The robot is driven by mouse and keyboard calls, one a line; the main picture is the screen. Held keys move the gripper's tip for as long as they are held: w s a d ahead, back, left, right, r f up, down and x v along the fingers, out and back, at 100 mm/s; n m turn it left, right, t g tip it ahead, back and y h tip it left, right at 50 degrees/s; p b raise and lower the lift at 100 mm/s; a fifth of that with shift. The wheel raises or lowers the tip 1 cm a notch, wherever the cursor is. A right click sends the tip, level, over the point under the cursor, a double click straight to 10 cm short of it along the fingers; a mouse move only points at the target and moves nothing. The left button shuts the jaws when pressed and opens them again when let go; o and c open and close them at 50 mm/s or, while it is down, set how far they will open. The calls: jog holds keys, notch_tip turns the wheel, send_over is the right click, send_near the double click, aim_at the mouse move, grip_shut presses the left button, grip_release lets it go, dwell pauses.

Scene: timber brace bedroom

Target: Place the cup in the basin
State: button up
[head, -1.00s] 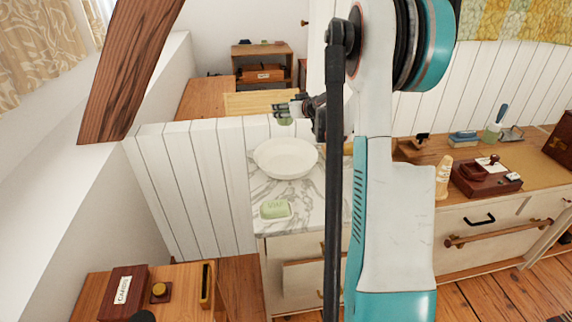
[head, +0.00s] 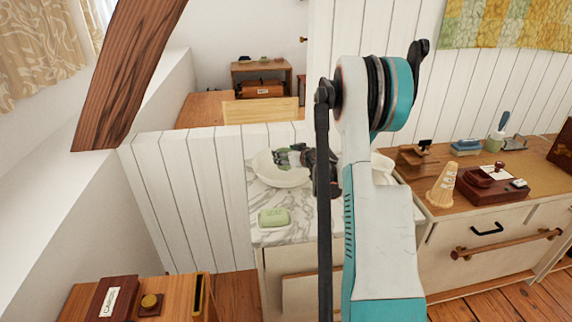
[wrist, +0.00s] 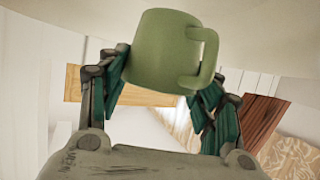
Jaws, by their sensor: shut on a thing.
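The cup (wrist: 160,50) is green with a side handle, and my gripper (head: 281,157) is shut on it. In the wrist view the cup sits between the two fingers, with its handle to the right. The basin (head: 264,174) is a round white bowl on a marble counter. In the head view my gripper is over the basin and hides part of its rim. The cup is hard to make out there, and I cannot tell whether it touches the basin.
A green soap bar (head: 273,217) lies on the marble counter (head: 258,198) in front of the basin. A white plank partition (head: 190,195) stands to the left. A wooden counter (head: 425,187) with boxes and brushes is at the right. A slanted timber brace (head: 130,70) is at upper left.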

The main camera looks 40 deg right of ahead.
jog(key=shift+f+b, duration=0.45)
jog(key=shift+f, duration=1.1)
jog(key=shift+f, duration=0.15)
jog(key=o, duration=1.2)
jog(key=shift+s+r, duration=0.2)
jog(key=shift+r, duration=0.1)
jog(key=p+v, duration=0.3)
jog(key=v, duration=0.8)
jog(key=shift+s+r, duration=0.1)
jog(key=shift+s, duration=0.1)
